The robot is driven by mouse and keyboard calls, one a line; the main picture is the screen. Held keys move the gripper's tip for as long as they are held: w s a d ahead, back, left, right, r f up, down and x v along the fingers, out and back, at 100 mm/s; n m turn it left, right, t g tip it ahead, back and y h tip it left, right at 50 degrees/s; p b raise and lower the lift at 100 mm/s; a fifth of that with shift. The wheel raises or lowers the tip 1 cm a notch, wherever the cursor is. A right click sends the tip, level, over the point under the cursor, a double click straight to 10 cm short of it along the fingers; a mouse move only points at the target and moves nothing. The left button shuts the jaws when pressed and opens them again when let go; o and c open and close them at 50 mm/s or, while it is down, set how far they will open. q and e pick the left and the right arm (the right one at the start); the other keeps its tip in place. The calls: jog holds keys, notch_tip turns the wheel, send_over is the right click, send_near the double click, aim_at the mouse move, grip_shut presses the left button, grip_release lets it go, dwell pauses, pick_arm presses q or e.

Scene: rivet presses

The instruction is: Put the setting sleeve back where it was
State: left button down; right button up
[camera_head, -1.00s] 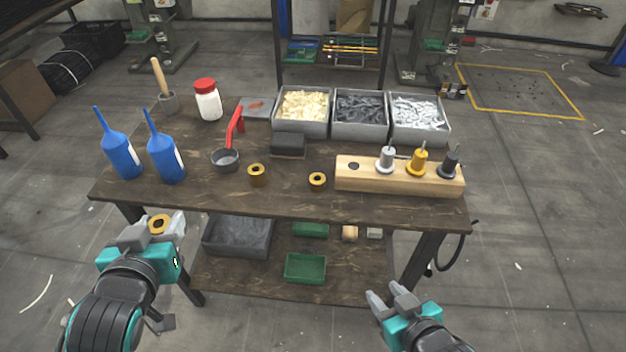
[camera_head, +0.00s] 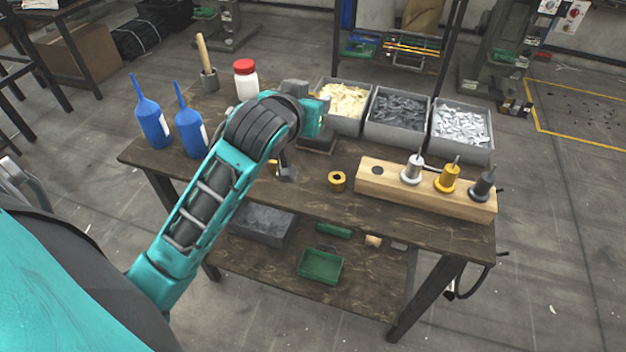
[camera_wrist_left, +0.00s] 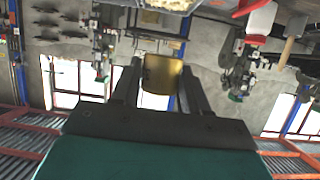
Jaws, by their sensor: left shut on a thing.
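My left gripper (camera_head: 295,88) reaches over the back of the table, near the bin of beige pieces, its fingers pointing away from me. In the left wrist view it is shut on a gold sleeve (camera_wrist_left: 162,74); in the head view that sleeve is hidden. Another gold ring (camera_head: 337,181) stands on the table left of the wooden block. My right gripper is out of view.
Three grey bins (camera_head: 394,135) line the table's back. The front right of the tabletop (camera_head: 400,222) is clear.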

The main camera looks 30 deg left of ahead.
aim_at(306, 179)
pick_arm(q)
jog(key=shift+w+a+r+n, duration=0.3)
jog(key=shift+w+a, duration=0.05)
jog(key=shift+a, duration=0.35)
notch_tip(306, 179, down, 19)
jog(key=b, duration=0.5)
jog(key=shift+f, duration=0.15)
jog(key=c, duration=0.6)
grip_release()
jog(key=shift+o, duration=0.2)
